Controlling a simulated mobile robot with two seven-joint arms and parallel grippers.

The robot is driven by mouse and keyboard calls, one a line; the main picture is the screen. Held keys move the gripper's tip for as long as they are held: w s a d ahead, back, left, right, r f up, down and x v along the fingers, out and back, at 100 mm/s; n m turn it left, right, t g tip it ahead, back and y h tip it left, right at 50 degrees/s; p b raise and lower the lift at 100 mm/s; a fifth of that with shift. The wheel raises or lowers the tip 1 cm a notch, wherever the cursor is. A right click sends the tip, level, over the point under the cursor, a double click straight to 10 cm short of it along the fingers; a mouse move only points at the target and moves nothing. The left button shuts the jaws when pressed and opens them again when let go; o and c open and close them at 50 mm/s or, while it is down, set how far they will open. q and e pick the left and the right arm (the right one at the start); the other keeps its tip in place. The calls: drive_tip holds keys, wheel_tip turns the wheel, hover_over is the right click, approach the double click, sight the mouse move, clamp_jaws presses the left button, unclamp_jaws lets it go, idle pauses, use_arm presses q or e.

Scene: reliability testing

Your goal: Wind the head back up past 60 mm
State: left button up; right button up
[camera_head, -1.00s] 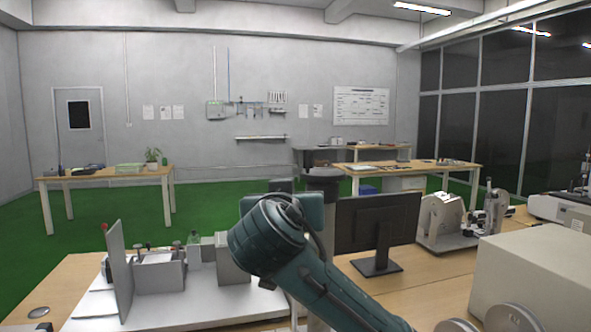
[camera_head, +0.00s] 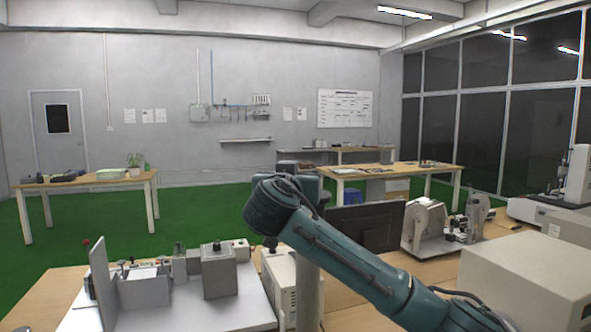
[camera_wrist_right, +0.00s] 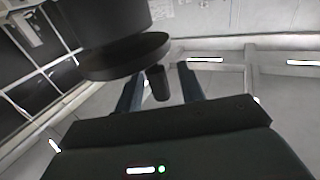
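My right arm crosses the middle of the head view, its hand beside the top of a grey column (camera_head: 309,285). A white boxy housing (camera_head: 279,285) stands against that column, partly behind my arm. In the right wrist view a dark cylinder with a wide round disc (camera_wrist_right: 125,58) fills the upper left. A short dark peg (camera_wrist_right: 158,84) sticks out under the disc. My right gripper (camera_wrist_right: 160,80) has its fingers apart, one on each side of the peg, with gaps visible. The head view hides these fingers. No scale or reading is legible. My left gripper is not in view.
A white base plate with a grey fixture (camera_head: 219,271) stands at the left of the bench. A dark monitor (camera_head: 365,229), a pendulum-like tester (camera_head: 425,225) and a large beige box (camera_head: 530,275) occupy the right. Bare wood (camera_head: 45,295) shows at the left edge.

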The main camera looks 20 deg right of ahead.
drive_tip(key=shift+w+d, duration=0.25)
drive_tip(key=shift+w, duration=0.3)
clamp_jaws()
